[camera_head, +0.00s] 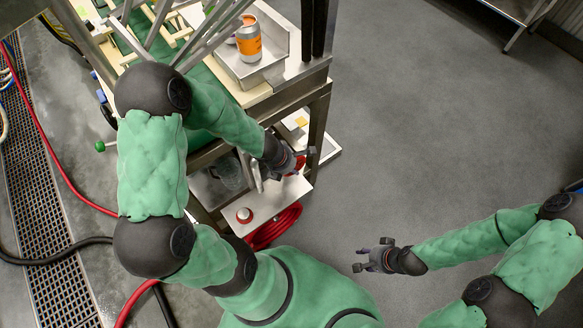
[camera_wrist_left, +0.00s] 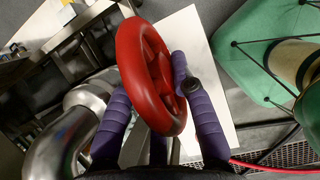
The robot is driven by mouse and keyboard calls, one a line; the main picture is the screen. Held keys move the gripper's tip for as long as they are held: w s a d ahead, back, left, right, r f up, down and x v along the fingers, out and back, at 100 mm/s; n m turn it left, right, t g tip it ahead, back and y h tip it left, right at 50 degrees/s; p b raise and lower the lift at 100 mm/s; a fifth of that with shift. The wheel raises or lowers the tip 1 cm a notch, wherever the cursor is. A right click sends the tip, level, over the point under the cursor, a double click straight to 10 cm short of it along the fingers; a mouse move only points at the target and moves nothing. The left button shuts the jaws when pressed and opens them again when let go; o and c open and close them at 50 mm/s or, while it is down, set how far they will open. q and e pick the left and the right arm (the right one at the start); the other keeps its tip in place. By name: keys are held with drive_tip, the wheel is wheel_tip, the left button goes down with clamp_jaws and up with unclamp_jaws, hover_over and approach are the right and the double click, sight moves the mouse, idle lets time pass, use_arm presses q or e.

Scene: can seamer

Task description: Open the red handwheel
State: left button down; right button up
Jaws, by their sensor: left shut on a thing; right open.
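The red handwheel (camera_wrist_left: 133,72) fills the middle of the left wrist view, seen at a slant with its rim and spokes showing. In the head view only a small red part of it (camera_head: 299,164) shows beside my left gripper (camera_head: 305,158). In the left wrist view the purple fingers of my left gripper (camera_wrist_left: 152,85) lie on both sides of the wheel, shut on it. The exact contact points are partly hidden behind the rim. My right gripper (camera_head: 366,256) is open and empty above the floor at the lower right.
The machine frame (camera_head: 318,95) stands at upper left, with an orange can (camera_head: 249,42) on its metal tray. A silver pipe (camera_wrist_left: 68,130) runs beside the wheel. Floor at right is clear.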

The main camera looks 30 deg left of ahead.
use_arm(q)
drive_tip(key=shift+f, duration=0.1)
drive_tip(key=c, duration=1.1)
unclamp_jaws()
drive_tip(key=shift+o, duration=0.2)
drive_tip(key=shift+r, duration=0.2)
drive_tip(key=shift+v, duration=3.5)
drive_tip(key=shift+s, duration=0.1)
